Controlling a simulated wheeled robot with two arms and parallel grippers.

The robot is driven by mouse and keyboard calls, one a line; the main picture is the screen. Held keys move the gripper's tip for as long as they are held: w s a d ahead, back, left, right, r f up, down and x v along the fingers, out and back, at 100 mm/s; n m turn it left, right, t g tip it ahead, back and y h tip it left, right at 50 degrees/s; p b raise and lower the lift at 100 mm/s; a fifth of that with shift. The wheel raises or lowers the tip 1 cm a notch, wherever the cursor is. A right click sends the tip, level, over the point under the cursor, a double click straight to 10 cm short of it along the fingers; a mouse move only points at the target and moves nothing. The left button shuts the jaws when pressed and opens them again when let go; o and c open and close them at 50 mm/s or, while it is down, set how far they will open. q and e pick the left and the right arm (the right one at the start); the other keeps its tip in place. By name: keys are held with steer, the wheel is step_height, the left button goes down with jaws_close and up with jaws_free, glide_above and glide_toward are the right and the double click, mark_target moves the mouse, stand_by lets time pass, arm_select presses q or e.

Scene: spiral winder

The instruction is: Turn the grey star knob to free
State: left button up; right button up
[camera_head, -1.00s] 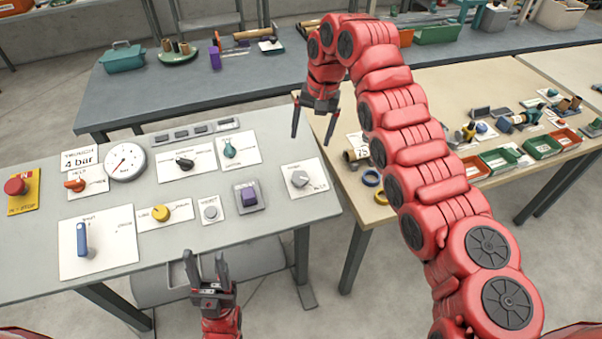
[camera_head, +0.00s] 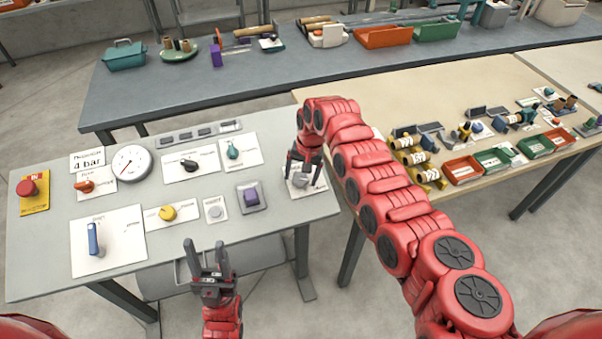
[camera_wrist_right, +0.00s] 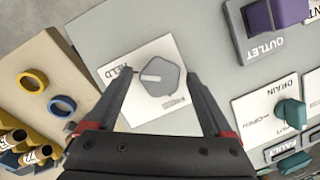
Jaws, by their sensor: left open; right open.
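The grey star knob (camera_head: 301,180) is on a white card at the right end of the grey panel table. In the right wrist view the knob (camera_wrist_right: 160,76) has a pale bar across it; the card reads HELD at its left, with a smaller label at lower right, too small to read surely. My right gripper (camera_head: 303,176) is open, pointing down at the knob. In the wrist view its fingertips (camera_wrist_right: 158,74) lie on either side of the knob; I cannot tell whether they touch it. My left gripper (camera_head: 204,246) is open and empty in front of the table's near edge.
A purple switch (camera_head: 251,197) and a grey button (camera_head: 214,211) are left of the knob. A teal knob (camera_head: 233,151) is behind. The wooden table (camera_head: 400,110), with blue and yellow rings (camera_wrist_right: 62,106), adjoins at the right.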

steer(key=shift+c, duration=0.2)
jaws_close()
steer(key=shift+f+n+b, duration=0.2)
steer(key=shift+n+b, duration=0.2)
steer(key=shift+b, duration=0.4)
steer(key=n+h+b, duration=0.1)
steer(key=n+b, duration=0.2)
steer(key=b, duration=0.2)
steer(key=n+h+b, duration=0.1)
steer(key=n+b, duration=0.3)
steer(key=b, duration=0.1)
steer(key=n+t+h+b, duration=0.1)
steer(key=n+b, duration=0.3)
steer(key=b, duration=0.1)
steer(key=shift+a, duration=0.25)
steer(key=n+t+b, duration=0.1)
steer(key=n+b, duration=0.2)
steer(key=shift+s+n+h, duration=0.1)
steer(key=shift+n+h, duration=0.2)
steer(key=shift+n, duration=0.1)
steer(key=n+b, duration=0.2)
steer(key=shift+s+n+t, duration=0.1)
steer(key=shift+n+t, duration=0.2)
steer(key=shift+n, duration=0.1)
steer(key=shift+n+t+b, duration=0.3)
steer(key=shift+n+b, duration=0.4)
steer(key=shift+n, duration=0.5)
steer(key=shift+s+a+r+n+t+b, duration=0.1)
steer(key=shift+n+t+b, duration=0.35)
steer(key=shift+n, duration=0.75)
